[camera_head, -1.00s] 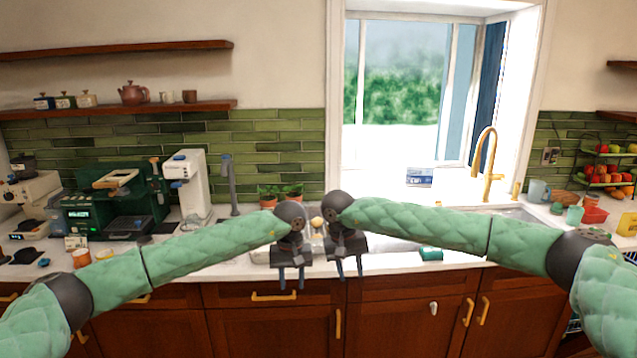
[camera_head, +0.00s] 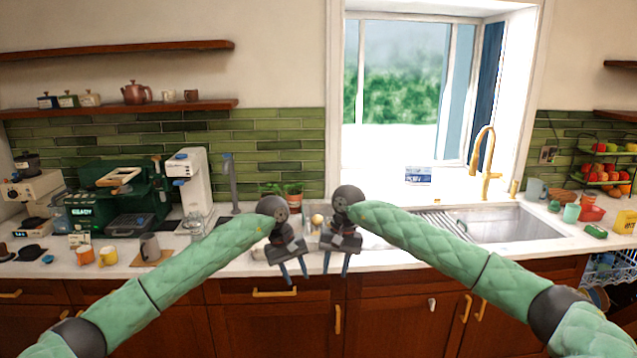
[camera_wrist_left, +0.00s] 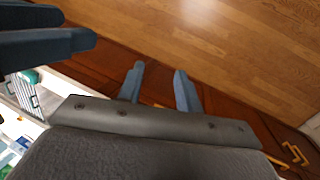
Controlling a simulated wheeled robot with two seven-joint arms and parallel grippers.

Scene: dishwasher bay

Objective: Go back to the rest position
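My left gripper (camera_head: 293,269) hangs in front of the counter edge near the middle of the head view, fingers down. Its two blue-grey fingers also show in the left wrist view (camera_wrist_left: 158,86), apart with nothing between them. My right gripper (camera_head: 336,264) hangs just to its right at about the same height, fingers apart and empty. Its fingers also show at the upper left of the left wrist view (camera_wrist_left: 45,42). The two grippers are close together with a small gap. Both forearms slope up and inward from the lower corners.
The counter (camera_head: 225,262) and wooden cabinets (camera_head: 390,315) lie behind the grippers. A sink (camera_head: 500,226) with a gold faucet (camera_head: 485,165) is at right. A yellow mug (camera_head: 106,257) and a grey jug (camera_head: 150,247) stand at left. An open dishwasher rack (camera_head: 608,268) shows at far right. Wooden floor (camera_wrist_left: 230,45) is clear below.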

